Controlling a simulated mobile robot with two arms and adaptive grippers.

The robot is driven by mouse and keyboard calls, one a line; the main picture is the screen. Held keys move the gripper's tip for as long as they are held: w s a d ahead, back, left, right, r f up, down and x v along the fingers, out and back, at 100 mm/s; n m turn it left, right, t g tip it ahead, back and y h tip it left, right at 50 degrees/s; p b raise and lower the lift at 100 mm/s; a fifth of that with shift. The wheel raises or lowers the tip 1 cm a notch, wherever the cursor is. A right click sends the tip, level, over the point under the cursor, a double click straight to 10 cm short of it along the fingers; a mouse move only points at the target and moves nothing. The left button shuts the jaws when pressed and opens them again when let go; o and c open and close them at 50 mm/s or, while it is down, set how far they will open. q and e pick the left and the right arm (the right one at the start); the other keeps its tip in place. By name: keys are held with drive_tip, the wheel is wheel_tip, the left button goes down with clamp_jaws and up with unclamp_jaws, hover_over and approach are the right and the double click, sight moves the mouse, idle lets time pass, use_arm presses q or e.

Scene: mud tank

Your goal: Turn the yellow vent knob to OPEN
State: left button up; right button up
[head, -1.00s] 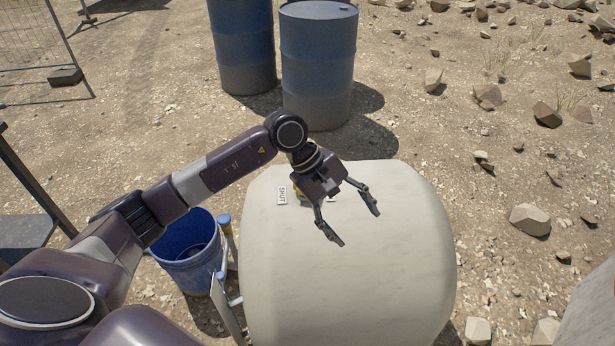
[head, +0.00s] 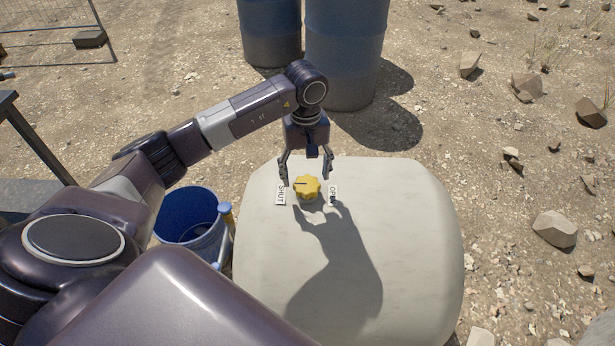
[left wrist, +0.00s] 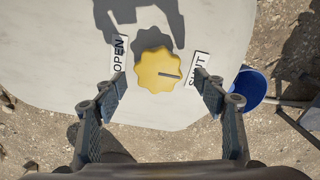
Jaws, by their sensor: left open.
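The yellow vent knob (head: 307,188) is a scalloped disc on top of the pale tank (head: 400,240). Its dark pointer line is turned toward the SHUT label (head: 281,194). The OPEN label (head: 333,194) is on the knob's other side. My left gripper (head: 306,174) is open and points down over the knob, with empty space between its fingers. In the left wrist view the knob (left wrist: 158,72) appears between and slightly ahead of the fingertips (left wrist: 159,82), which look clear of it. My right gripper is not in view.
A blue bucket (head: 188,217) stands left of the tank. Two blue barrels (head: 345,50) (head: 270,30) stand behind it. Rocks (head: 555,229) lie on the gravel at the right. The tank top around the knob is clear apart from the labels.

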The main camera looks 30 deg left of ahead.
sight(306, 183)
use_arm(q)
wheel_tip(306, 183, down, 2)
drive_tip(key=shift+w+f, duration=0.15)
drive_tip(key=shift+f, duration=0.35)
drive_tip(key=c, duration=1.2)
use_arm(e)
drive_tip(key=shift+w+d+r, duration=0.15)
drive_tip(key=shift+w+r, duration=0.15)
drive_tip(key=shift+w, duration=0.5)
